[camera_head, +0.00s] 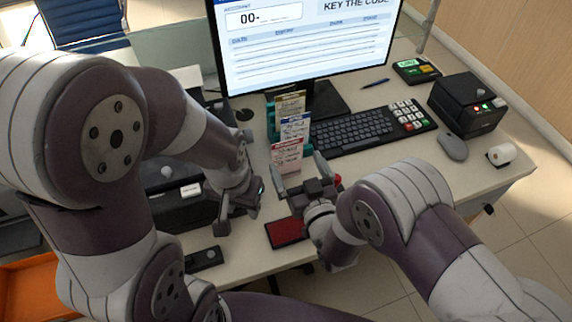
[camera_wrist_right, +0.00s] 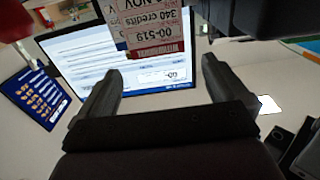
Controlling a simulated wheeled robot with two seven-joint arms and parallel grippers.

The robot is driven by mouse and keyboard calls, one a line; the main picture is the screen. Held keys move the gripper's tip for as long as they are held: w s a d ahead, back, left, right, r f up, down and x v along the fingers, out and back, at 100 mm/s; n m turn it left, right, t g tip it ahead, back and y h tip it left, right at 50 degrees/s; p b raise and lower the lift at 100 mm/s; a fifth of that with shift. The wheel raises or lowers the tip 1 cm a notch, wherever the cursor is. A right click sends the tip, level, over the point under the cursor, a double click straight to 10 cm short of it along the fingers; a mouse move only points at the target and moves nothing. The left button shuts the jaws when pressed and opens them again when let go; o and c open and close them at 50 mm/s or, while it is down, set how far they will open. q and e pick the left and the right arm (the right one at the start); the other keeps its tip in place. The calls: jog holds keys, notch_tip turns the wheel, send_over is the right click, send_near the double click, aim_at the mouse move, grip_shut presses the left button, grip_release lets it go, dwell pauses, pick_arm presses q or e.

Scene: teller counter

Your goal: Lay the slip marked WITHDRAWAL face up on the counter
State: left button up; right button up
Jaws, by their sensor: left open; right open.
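A slip with a red header (camera_head: 286,153) stands upright at the front of a teal rack (camera_head: 271,121). In the right wrist view, its red band reads WITHDRAWAL, upside down, on the slip (camera_wrist_right: 157,32). A blue-headed slip (camera_head: 296,127) and a yellowish slip (camera_head: 290,104) stand behind it. My right gripper (camera_head: 302,172) is open just in front of the red slip. The right wrist view shows its open fingers (camera_wrist_right: 159,80) below the slip, with nothing held. My left gripper (camera_head: 242,204) is open near the counter's front, left of the rack.
A keyboard (camera_head: 352,133), monitor (camera_head: 300,45) and pen (camera_head: 376,84) lie behind and right of the rack. A mouse (camera_head: 453,146), a black box (camera_head: 467,103) and a white roll (camera_head: 501,155) stand at right. A dark red pad (camera_head: 286,232) lies near the front edge of the counter (camera_head: 405,150).

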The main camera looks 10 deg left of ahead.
aim_at(288, 142)
jog(key=x, duration=0.4)
jog(key=shift+w+d, duration=0.1)
jog(key=shift+d, duration=0.15)
jog(key=p+x, duration=0.1)
jog(key=x, duration=0.4)
jog(key=shift+a+r, duration=0.15)
jog(key=shift+r, duration=0.05)
jog(key=shift+w+a+f, duration=0.1)
jog(key=shift+w+a, duration=0.1)
jog(key=shift+w, duration=0.15)
jog(key=shift+s, duration=0.1)
jog(key=shift+c, duration=1.2)
jog(key=c, duration=0.9)
